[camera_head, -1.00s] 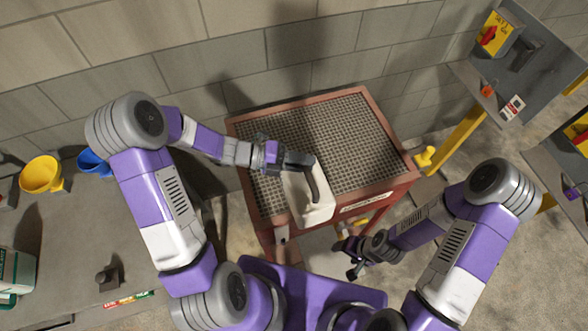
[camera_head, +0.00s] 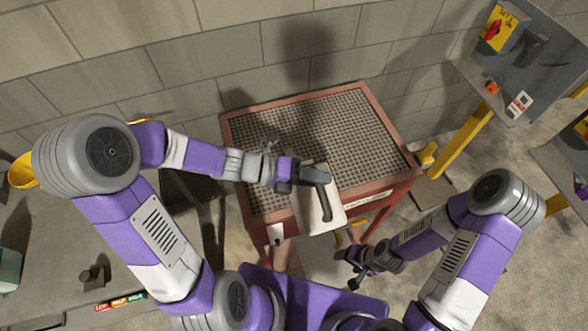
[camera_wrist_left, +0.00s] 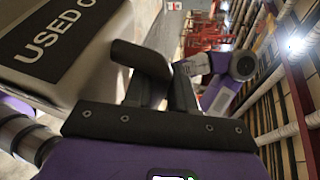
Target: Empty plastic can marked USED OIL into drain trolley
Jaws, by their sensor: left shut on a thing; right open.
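The pale plastic can (camera_head: 309,212) with a dark handle hangs over the near edge of the drain trolley (camera_head: 391,128), a red frame with a grey mesh top. My left gripper (camera_head: 312,176) is shut on the can by its handle. In the left wrist view the can (camera_wrist_left: 100,62) fills the upper left, tilted, with part of a dark "USED O" label, beside my left gripper's fingers (camera_wrist_left: 158,78). The can's mouth is not clearly visible, and no liquid shows. My right gripper (camera_head: 354,266) is open and empty, low in front of the trolley's near right side.
A concrete block wall (camera_head: 215,60) stands close behind the trolley. A grey panel (camera_head: 535,60) on a yellow post (camera_head: 465,138) stands at the right. A grey bench (camera_head: 45,245) at the left bears a small dark object (camera_head: 93,275). The mesh's right part is clear.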

